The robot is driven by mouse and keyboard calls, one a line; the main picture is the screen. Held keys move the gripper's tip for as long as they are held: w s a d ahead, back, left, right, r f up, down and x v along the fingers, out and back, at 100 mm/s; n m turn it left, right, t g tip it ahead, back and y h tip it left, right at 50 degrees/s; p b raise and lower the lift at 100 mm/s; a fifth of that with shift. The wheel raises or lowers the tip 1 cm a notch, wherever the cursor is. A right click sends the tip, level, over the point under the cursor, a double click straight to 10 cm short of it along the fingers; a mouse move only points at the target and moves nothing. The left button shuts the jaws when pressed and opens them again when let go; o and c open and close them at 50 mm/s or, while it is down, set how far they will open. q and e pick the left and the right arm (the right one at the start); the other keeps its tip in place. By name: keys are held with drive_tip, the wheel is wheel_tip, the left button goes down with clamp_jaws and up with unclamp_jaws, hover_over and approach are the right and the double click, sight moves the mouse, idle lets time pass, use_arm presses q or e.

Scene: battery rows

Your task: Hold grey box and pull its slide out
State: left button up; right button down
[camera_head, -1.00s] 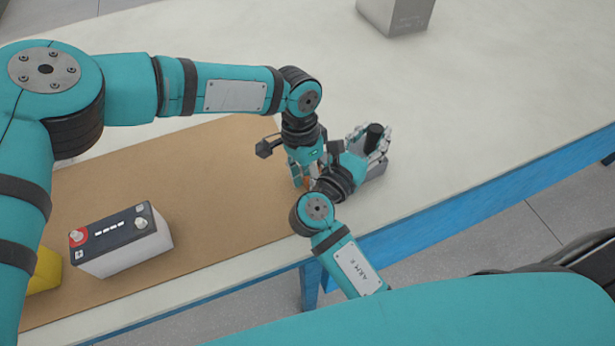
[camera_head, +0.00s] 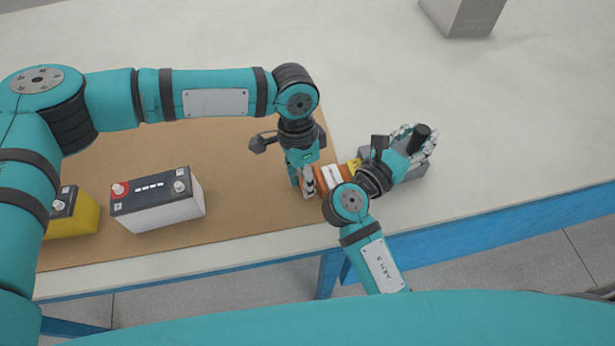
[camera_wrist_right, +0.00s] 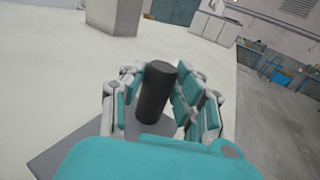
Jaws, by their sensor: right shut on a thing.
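The grey box (camera_head: 414,175) lies on the table at the right of the brown mat, with a black cylindrical handle (camera_head: 419,138) on it. In the right wrist view the handle (camera_wrist_right: 157,92) stands up from the flat grey box top (camera_wrist_right: 62,150). My right gripper (camera_head: 412,143) has its fingers closed around the handle. An orange slide (camera_head: 332,175) with a white label shows between the grey box and my left gripper (camera_head: 304,183). The left fingers close on its left end. My right arm hides part of the slide and box.
A white and black battery (camera_head: 157,198) and a yellow one (camera_head: 73,214) stand on the brown mat (camera_head: 235,212) at the left. A grey block (camera_head: 464,16) stands at the back right. The table's blue front edge (camera_head: 480,220) is close to the box.

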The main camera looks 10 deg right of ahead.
use_arm(q)
drive_tip(key=shift+o, duration=1.2)
wheel_tip(320, 180, up, 12)
drive_tip(key=w, duration=0.2)
drive_tip(key=shift+a, duration=0.3)
use_arm(e)
drive_tip(key=c, duration=0.9)
unclamp_jaws()
drive_tip(key=v, duration=0.7)
drive_tip(key=shift+s+a, duration=0.15)
drive_tip(key=shift+a, duration=0.05)
use_arm(q)
drive_tip(key=shift+f, duration=0.1)
